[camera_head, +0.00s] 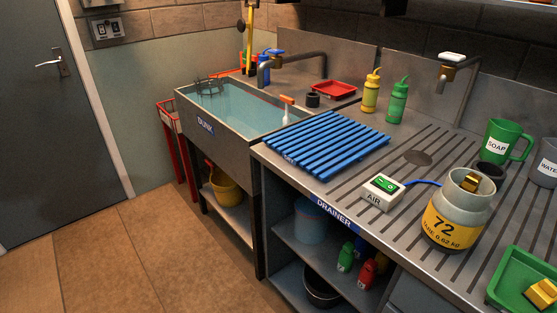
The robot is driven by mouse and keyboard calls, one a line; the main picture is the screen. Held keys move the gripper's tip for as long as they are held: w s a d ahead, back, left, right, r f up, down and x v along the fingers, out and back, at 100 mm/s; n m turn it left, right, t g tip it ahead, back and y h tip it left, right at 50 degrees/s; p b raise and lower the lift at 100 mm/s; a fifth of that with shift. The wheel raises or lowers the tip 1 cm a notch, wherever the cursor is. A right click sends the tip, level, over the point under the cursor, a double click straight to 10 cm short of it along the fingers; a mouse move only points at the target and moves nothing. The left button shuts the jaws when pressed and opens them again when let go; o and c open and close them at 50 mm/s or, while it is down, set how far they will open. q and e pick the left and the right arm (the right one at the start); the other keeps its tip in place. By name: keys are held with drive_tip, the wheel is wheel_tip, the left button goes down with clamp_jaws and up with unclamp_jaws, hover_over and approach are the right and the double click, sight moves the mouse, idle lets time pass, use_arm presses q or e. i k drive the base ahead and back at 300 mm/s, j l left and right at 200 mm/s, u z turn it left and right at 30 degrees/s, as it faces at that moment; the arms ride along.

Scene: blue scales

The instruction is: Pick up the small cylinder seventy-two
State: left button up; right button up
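The small cylinder seventy-two (456,214) is a squat grey gas cylinder with a yellow band that reads "72" and a line with "0.62 kg". It stands upright on the metal drainer at the right, with a grey collar around a brass valve at its top. Neither of my grippers shows in the head view.
A white AIR box (384,188) with a blue hose sits left of the cylinder. A green SOAP jug (497,142) stands behind it and a green tray (510,275) lies at front right. A blue slatted rack (326,143) and a water-filled DUNK sink (205,128) are further left.

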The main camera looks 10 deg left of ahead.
sight(457, 214)
drive_tip(key=u, duration=0.6)
drive_tip(key=i+l+z, duration=0.1)
drive_tip(key=z, duration=1.3)
